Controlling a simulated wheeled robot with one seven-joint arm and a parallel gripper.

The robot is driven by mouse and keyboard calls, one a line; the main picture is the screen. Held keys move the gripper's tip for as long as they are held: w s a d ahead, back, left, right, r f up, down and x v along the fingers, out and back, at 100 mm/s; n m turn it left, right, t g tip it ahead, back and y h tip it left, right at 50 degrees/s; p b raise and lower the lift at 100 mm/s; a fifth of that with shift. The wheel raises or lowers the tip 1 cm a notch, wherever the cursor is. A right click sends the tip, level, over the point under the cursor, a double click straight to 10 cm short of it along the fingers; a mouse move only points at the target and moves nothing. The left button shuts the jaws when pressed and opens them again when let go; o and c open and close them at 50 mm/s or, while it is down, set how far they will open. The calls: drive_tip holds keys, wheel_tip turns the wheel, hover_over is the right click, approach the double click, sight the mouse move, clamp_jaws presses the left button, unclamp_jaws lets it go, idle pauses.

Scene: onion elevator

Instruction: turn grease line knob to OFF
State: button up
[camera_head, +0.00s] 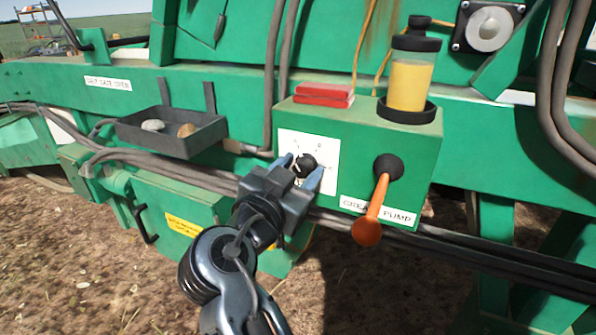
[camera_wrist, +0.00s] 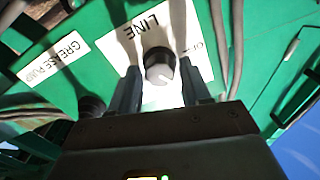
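The grease line knob (camera_head: 305,165) is a black round knob on a white label plate (camera_head: 322,150) on the front of the green grease pump box (camera_head: 352,135). My gripper (camera_head: 303,172) is at the knob, with one finger on each side. In the wrist view the knob (camera_wrist: 159,66) shows a pale face and sits between the two dark fingertips (camera_wrist: 160,80). Gaps seem to show between the fingers and the knob, so the gripper looks open around it.
An orange-handled lever (camera_head: 376,212) sticks out right of the knob. A yellow grease reservoir (camera_head: 410,78) and a red block (camera_head: 324,94) stand on the box. A dark tray (camera_head: 172,132) with two lumps is at left. Hoses (camera_head: 190,172) run behind my gripper.

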drive_tip(key=c, duration=0.8)
drive_tip(key=shift+n, duration=0.4)
drive_tip(key=shift+n+b, duration=0.35)
drive_tip(key=shift+n, duration=0.35)
drive_tip(key=n, duration=0.6)
drive_tip(key=shift+a+n+p, duration=0.1)
drive_tip(key=shift+n+p, duration=0.3)
drive_tip(key=shift+f+n+p, duration=0.1)
drive_tip(key=shift+n+p, duration=0.4)
drive_tip(key=shift+n, duration=1)
